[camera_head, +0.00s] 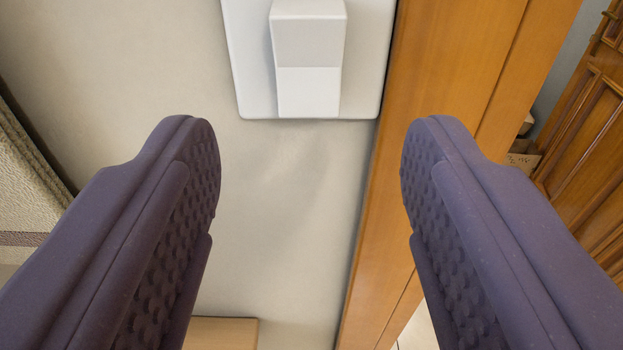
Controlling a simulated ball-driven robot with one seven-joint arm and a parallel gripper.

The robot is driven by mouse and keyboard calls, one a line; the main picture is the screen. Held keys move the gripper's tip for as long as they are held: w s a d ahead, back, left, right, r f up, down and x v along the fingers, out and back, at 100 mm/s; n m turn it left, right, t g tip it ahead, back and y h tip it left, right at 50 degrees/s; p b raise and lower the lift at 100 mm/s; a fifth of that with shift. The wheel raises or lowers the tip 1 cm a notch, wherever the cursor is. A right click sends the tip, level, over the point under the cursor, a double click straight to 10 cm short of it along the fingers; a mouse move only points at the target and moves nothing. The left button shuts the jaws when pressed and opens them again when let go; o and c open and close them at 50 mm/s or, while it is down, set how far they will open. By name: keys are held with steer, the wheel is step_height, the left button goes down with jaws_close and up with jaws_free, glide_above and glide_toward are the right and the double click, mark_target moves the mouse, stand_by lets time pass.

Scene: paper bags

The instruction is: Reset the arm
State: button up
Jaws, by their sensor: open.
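My gripper (311,150) is open, with its two dark purple padded fingers wide apart at the left and right of the view. Nothing is between the fingers. A white wall switch (308,55) on a white plate (255,85) shows at the top, above the gap between the fingertips. Its upper edge is cut off by the frame. I cannot tell how far the fingertips are from the wall. No paper bag is in view.
The switch is on a pale wall (280,220). An orange wooden door frame (400,180) runs along its right. A carved wooden door (595,150) shows at the far right. A light wooden surface (222,333) shows at the bottom, and beige curtain-like fabric (25,180) at the left.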

steer(key=shift+s, duration=0.65)
steer(key=shift+w+r, duration=0.1)
steer(key=a+r+g+h, duration=0.1)
steer(key=a+r, duration=0.3)
steer(key=r, duration=0.3)
steer(key=a+r+n+h, duration=0.1)
steer(key=a+r, duration=0.2)
steer(key=r, duration=0.5)
steer(key=a+r+g+h, duration=0.1)
steer(key=a+r, duration=0.3)
steer(key=r, duration=0.3)
steer(key=s+a+r+y, duration=0.1)
steer(key=s+a+r, duration=0.3)
steer(key=s+r, duration=0.5)
steer(key=s+a+r+m+y+b, duration=0.1)
steer(key=s+a+r, duration=0.4)
steer(key=s+r, duration=0.4)
step_height(320, 180, up, 2)
steer(key=shift+a, duration=0.15)
